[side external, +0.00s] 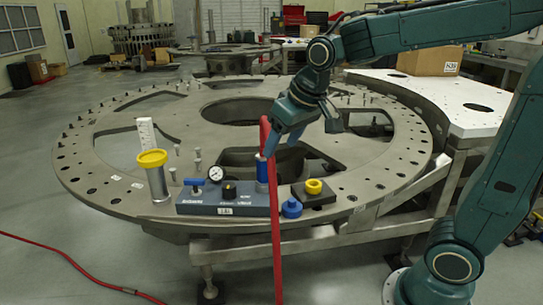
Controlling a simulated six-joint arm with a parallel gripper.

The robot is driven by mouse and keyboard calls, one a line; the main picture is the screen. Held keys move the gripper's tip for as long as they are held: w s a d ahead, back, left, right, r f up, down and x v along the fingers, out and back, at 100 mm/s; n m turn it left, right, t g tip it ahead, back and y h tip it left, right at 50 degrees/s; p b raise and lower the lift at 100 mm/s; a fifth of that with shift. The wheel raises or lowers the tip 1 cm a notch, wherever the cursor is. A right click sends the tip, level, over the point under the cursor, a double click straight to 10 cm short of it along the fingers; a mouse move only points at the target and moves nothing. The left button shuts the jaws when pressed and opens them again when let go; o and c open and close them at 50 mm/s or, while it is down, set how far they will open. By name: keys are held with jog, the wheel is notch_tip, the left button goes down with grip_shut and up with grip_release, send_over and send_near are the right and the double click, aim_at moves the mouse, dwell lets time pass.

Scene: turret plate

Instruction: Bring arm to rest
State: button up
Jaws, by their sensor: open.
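My gripper (302,142) is open, with its fingers pointing down above the near part of the round turret plate (376,168). One fingertip is close to the top of a blue cylinder (262,176) on a grey gauge block (225,207); I cannot tell whether they touch. A red hose (276,250) rises past the front of the plate to beside this finger. I see nothing clearly held between the fingers.
A yellow-topped cylinder (158,180), a dark block with a yellow ring (313,191) and a blue knob (291,208) stand near the gauge block. A white surface (455,98) with a cardboard box (432,62) lies at the right. Another red hose (75,262) runs along the floor.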

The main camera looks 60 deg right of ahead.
jog(key=s+a+f+n, duration=0.1)
jog(key=s, duration=1.6)
jog(key=shift+a+f+t+y, duration=0.25)
jog(key=shift+a+t+y, duration=0.05)
